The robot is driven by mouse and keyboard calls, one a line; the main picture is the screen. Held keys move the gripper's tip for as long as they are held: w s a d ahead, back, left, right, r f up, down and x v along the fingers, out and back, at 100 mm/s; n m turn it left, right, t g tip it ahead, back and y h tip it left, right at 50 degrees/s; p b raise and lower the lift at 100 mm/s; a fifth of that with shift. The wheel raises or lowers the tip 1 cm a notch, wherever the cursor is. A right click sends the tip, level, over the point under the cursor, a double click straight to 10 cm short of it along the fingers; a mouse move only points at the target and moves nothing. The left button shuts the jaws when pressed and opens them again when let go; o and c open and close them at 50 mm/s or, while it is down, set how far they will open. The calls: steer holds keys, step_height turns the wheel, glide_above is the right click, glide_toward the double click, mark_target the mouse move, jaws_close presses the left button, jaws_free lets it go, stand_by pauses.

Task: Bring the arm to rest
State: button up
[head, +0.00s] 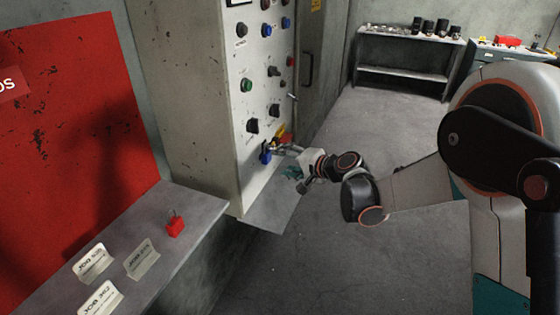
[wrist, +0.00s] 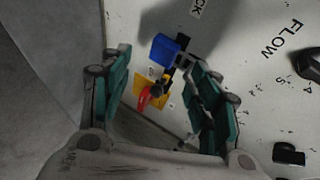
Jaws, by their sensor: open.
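My gripper (head: 284,160) is at the lower part of the control cabinet's face (head: 258,100), with my arm stretched out from the right. In the wrist view its green-padded fingers are spread apart and my gripper (wrist: 162,72) is open and empty. Between and beyond the fingers are a blue block-shaped part (wrist: 165,49), a yellow plate (wrist: 154,88) and a red lever (wrist: 144,97) on the panel. The blue part (head: 265,154) also shows in the head view. I cannot tell whether a finger touches these parts.
The cabinet carries several knobs and buttons. A ledge (head: 193,207) at left holds a red padlock-like item (head: 175,224) and job cards (head: 142,258). A back bench (head: 400,75) holds dark cylinders. The grey floor (head: 350,260) in the middle is clear.

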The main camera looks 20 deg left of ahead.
steer(key=s+d+r+n+h, duration=0.1)
steer(key=s+d+r+h, duration=0.15)
steer(key=s+d, duration=0.4)
steer(key=s+d+r+h, duration=0.1)
steer(key=s+d+r, duration=0.25)
steer(key=d, duration=0.55)
steer(key=s+d+r+n+h, duration=0.1)
steer(key=s+d+r+h, duration=0.1)
steer(key=s+d+r, duration=0.4)
steer(key=s+d+f+n+h, duration=0.1)
steer(key=s+d+f+h, duration=0.1)
steer(key=s+d, duration=0.6)
steer(key=s+d+f+h, duration=0.3)
steer(key=s+d+h, duration=0.1)
steer(key=s+d, duration=0.5)
steer(key=d, duration=0.2)
steer(key=shift+d+n+t, duration=0.3)
steer(key=shift+d+n, duration=0.05)
steer(key=shift+n, duration=0.05)
steer(key=shift+s, duration=0.1)
